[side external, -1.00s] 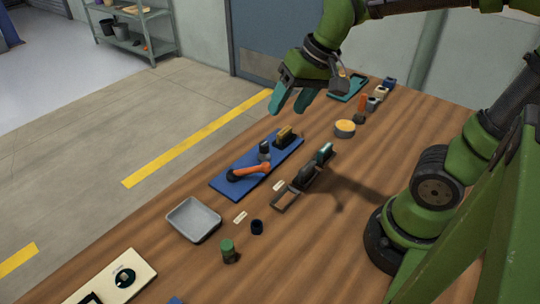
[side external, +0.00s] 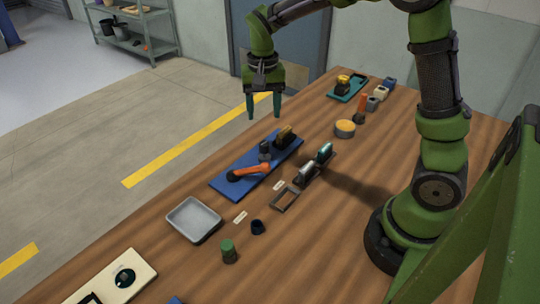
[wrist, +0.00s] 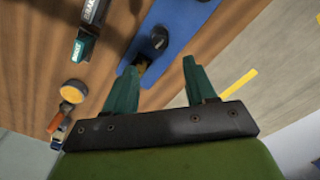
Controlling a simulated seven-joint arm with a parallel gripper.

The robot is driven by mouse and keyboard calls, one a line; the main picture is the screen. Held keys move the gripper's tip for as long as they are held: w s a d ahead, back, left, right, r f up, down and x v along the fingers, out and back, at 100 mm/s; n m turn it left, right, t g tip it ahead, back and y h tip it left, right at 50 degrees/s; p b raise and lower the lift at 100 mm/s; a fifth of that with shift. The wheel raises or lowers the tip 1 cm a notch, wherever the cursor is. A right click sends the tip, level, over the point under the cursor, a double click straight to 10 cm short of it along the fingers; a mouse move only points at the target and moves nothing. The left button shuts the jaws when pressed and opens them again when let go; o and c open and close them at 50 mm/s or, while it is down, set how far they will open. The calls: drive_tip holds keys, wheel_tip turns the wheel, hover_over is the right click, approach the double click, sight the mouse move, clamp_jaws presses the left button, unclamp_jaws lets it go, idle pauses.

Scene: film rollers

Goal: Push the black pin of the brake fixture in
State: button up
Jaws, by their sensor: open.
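A blue board (side external: 228,181) lies on the table with an orange lever (side external: 252,170), a black upright part (side external: 264,147) and a brass-coloured and black block (side external: 284,136) on it. I cannot tell for sure which black part is the pin or whether this board is the brake fixture. My gripper (side external: 263,112) is open and empty, pointing down above and beyond the board's far end. In the wrist view, my gripper (wrist: 160,70) spreads its teal fingers, with the blue board (wrist: 187,18) and a black knob-like part (wrist: 158,38) beyond them. The brass-coloured block is partly hidden by a finger there.
Beside the board stand a holder with a silver roller (side external: 305,171) and a teal-topped block (side external: 323,152), and an empty frame (side external: 285,199). A grey tray (side external: 193,219), a green cylinder (side external: 228,252), a yellow disc (side external: 345,128) and a teal board (side external: 337,95) are around.

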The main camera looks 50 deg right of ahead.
sight(264, 143)
wheel_tip(264, 143, down, 10)
drive_tip(key=shift+f, duration=0.1)
idle(0.4)
clamp_jaws()
